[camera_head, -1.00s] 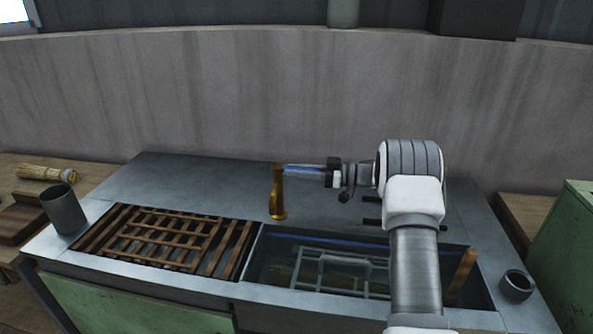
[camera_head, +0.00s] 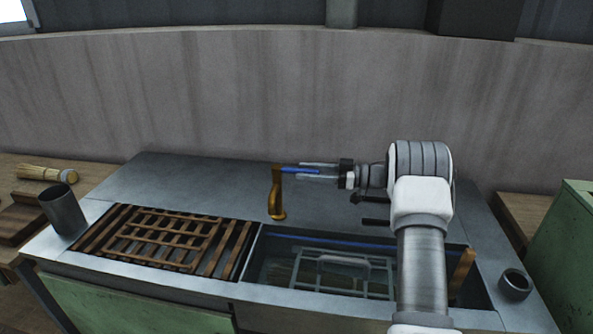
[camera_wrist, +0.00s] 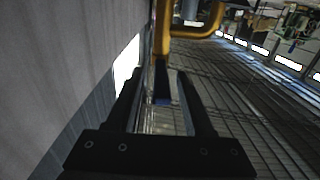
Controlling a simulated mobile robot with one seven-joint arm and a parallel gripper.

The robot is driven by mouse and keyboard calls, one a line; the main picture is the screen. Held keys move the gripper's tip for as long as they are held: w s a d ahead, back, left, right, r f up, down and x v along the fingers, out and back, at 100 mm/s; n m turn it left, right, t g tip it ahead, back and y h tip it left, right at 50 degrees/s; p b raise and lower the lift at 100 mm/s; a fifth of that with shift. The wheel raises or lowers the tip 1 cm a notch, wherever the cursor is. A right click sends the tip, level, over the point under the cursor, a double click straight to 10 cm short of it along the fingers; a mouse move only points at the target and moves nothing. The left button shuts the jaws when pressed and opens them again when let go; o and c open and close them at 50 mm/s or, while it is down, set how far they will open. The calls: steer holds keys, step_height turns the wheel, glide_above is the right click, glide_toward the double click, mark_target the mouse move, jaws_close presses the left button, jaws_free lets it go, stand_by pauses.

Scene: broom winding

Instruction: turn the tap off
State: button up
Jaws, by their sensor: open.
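The brass tap (camera_head: 277,195) stands upright at the back of the sink (camera_head: 256,270). Its blue lever (camera_head: 296,171) sticks out to the right, towards my gripper (camera_head: 306,171). My gripper points left and is open, with its fingertips around the lever's free end. In the wrist view the blue lever (camera_wrist: 162,88) shows between the two dark fingers, with space at its right side. The brass pipe (camera_wrist: 160,40) lies beyond the fingertips. I cannot tell whether either finger touches the lever, or whether water runs.
A wooden slatted rack (camera_head: 165,238) covers the left of the counter. A metal cup (camera_head: 63,210) stands at the left edge, and a small dark cup (camera_head: 515,284) at the right. A straw brush (camera_head: 45,174) lies far left. A wire rack (camera_head: 340,275) sits in the sink.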

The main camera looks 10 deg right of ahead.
steer(key=v, duration=1.3)
steer(key=shift+d+p, duration=0.4)
steer(key=shift+s, duration=0.1)
